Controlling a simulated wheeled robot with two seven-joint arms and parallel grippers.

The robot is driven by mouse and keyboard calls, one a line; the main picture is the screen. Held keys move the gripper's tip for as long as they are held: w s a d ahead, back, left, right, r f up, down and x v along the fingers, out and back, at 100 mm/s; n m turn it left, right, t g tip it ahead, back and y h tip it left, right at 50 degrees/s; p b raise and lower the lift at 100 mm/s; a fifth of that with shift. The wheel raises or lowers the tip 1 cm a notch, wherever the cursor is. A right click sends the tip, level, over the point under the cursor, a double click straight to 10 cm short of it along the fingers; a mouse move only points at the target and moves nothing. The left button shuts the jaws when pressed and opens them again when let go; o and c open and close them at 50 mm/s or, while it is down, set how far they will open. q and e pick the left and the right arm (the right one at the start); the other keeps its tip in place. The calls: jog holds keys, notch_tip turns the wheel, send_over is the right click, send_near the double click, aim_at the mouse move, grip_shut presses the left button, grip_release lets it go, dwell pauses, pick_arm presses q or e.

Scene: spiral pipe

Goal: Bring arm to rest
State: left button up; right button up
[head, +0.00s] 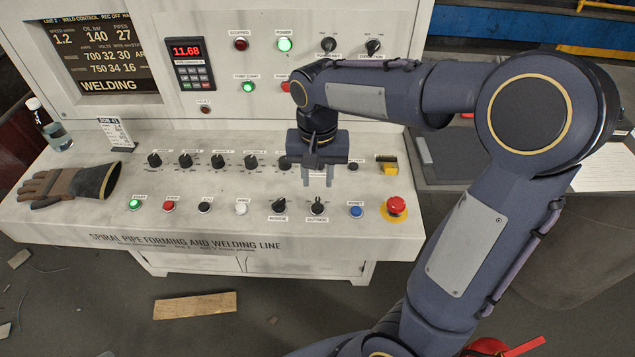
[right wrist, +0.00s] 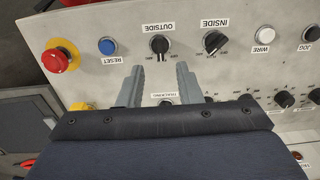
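My right gripper (head: 318,184) hangs fingers-down over the front right part of the sloped control panel (head: 75,215). It is open, with a clear gap between its fingers. In the right wrist view the open fingers (right wrist: 158,75) point toward the black OUTSIDE knob (right wrist: 160,44), which shows beyond the gap. That knob also shows in the head view (head: 318,207), just below the fingertips. I cannot tell whether the fingers touch the panel. The right arm reaches in from the lower right, bent at the elbow. My left gripper is not in view.
Near the right gripper are the INSIDE knob (head: 279,207), blue RESET button (head: 356,212), red emergency stop (head: 396,206) and a yellow switch (head: 388,166). A glove (head: 65,184) and bottle (head: 52,130) sit on the left. A wooden board (head: 195,306) lies on the floor.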

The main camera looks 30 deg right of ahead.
jog(key=shift+r, duration=0.1)
dwell(0.4)
jog(key=shift+s+r, duration=0.1)
jog(key=shift+s, duration=0.25)
jog(key=s+a+n+t+y, duration=0.2)
jog(key=s, duration=0.6)
jog(key=s+a+n+t+y, duration=0.1)
jog(key=s+a+n+t, duration=0.1)
jog(key=s, duration=0.6)
jog(key=shift+s+r+n+t+y, duration=0.15)
jog(key=shift+r+n+t+y, duration=0.3)
jog(key=shift+t, duration=0.35)
jog(key=shift+a, duration=0.1)
